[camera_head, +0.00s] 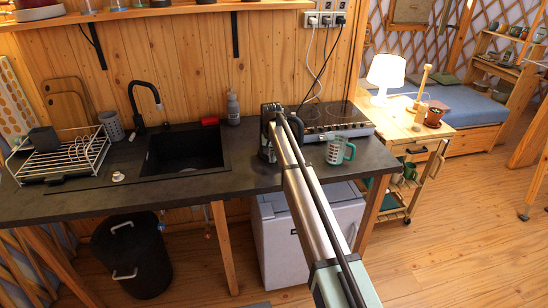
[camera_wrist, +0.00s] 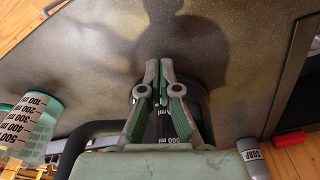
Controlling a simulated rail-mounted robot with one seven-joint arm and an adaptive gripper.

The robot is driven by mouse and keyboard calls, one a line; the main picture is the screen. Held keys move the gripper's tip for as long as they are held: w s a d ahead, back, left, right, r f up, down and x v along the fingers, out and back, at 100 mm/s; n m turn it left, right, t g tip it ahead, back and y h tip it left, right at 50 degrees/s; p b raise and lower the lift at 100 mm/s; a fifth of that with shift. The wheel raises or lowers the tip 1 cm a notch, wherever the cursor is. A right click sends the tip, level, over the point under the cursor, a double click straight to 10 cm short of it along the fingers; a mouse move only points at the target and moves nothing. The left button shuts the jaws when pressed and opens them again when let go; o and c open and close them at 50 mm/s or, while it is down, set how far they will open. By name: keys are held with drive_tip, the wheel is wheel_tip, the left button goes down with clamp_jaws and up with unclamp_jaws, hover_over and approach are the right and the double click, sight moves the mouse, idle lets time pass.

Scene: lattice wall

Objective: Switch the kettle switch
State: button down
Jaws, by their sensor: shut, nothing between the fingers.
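The black kettle (camera_head: 265,128) stands on the dark counter to the right of the sink, partly hidden behind my arm. In the wrist view the dark kettle (camera_wrist: 203,103) lies behind and below my fingers, with white ml marks showing between them. My gripper (camera_wrist: 157,68) is shut and empty, its grey-green fingers together over the kettle. Contact with the kettle cannot be told. The kettle switch cannot be made out. In the head view my fingertips are not clear against the kettle.
A green-rimmed measuring mug (camera_head: 337,151) stands right of the kettle, before the cooktop (camera_head: 335,118). A grey soap bottle (camera_head: 233,108) and red sponge (camera_head: 210,121) are behind the sink (camera_head: 183,151). A dish rack (camera_head: 62,158) is at left. Cords hang from the wall sockets (camera_head: 325,19).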

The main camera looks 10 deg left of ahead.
wheel_tip(320, 180, up, 12)
drive_tip(key=s, duration=0.1)
idle(0.5)
drive_tip(key=s+d+f, duration=0.6)
drive_tip(key=d+f, duration=0.2)
drive_tip(key=f, duration=0.1)
drive_tip(key=s+d+f, duration=0.6)
drive_tip(key=d+f, duration=0.2)
drive_tip(key=f, duration=0.1)
drive_tip(key=s+d+f+g, duration=0.1)
drive_tip(key=s+d+f, duration=0.55)
drive_tip(key=s, duration=0.35)
drive_tip(key=s+d+f, duration=0.6)
drive_tip(key=s+d, duration=0.1)
drive_tip(key=s, duration=0.3)
drive_tip(key=s+d+f, duration=0.3)
drive_tip(key=s+d, duration=0.1)
drive_tip(key=s, duration=0.6)
drive_tip(key=s+f+g+b, duration=0.1)
drive_tip(key=s+f+g, duration=0.2)
drive_tip(key=s+f, duration=0.7)
drive_tip(key=s+f+g+b, duration=0.1)
drive_tip(key=s+f+g, duration=0.3)
drive_tip(key=s+f, duration=0.7)
drive_tip(key=s, duration=0.7)
drive_tip(key=shift+s+a+f+b, duration=0.2)
drive_tip(key=shift+f+b, duration=0.05)
drive_tip(key=shift+b, duration=0.1)
